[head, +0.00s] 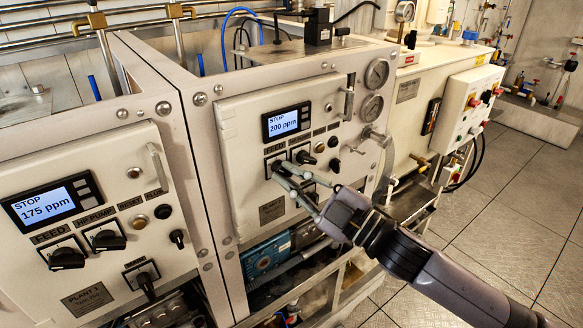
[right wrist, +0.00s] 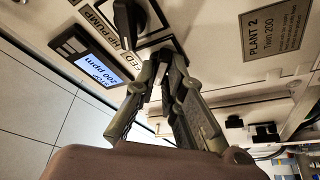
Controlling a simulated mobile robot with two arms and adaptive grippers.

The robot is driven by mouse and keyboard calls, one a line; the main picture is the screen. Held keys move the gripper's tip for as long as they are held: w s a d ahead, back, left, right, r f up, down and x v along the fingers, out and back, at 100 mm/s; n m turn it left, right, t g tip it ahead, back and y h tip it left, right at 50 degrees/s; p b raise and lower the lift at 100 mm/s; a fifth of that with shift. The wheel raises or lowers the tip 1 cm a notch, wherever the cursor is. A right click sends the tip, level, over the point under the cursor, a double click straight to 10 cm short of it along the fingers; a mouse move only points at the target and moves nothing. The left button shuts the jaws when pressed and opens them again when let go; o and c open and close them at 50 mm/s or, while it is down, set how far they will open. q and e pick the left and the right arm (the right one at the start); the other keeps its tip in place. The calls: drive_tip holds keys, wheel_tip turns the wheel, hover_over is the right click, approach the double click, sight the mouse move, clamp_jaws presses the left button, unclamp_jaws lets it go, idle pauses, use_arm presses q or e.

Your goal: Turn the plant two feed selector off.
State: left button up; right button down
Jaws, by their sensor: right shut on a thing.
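The plant two panel (head: 235,130) is in the middle of the head view; its display (head: 284,123) reads STOP, 200 ppm. The FEED selector's dark plate (head: 271,162) is under that display, its knob mostly hidden by my fingers. My right gripper (head: 279,174) reaches in from the lower right and is shut on the feed selector knob. In the right wrist view, the fingertips (right wrist: 166,58) meet at the panel beside the FEED label (right wrist: 131,62). The knob's angle cannot be told. My left gripper is not in view.
The HP PUMP knob (head: 304,157) sits close to the right of my fingers; it also shows in the right wrist view (right wrist: 127,22). A panel handle (head: 349,97) sticks out at the upper right. The plant one panel (head: 100,160) is at left. Tiled floor (head: 500,215) is free at right.

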drive_tip(key=shift+r+n+g+p, duration=0.1)
drive_tip(key=shift+n+g+p, duration=0.55)
drive_tip(key=shift+n, duration=0.65)
drive_tip(key=c, duration=1.7)
unclamp_jaws()
drive_tip(key=shift+s+d+f, duration=0.2)
drive_tip(key=shift+d, duration=0.3)
drive_tip(key=v, duration=1.1)
drive_tip(key=shift+s+a, duration=0.1)
drive_tip(key=shift+s, duration=0.05)
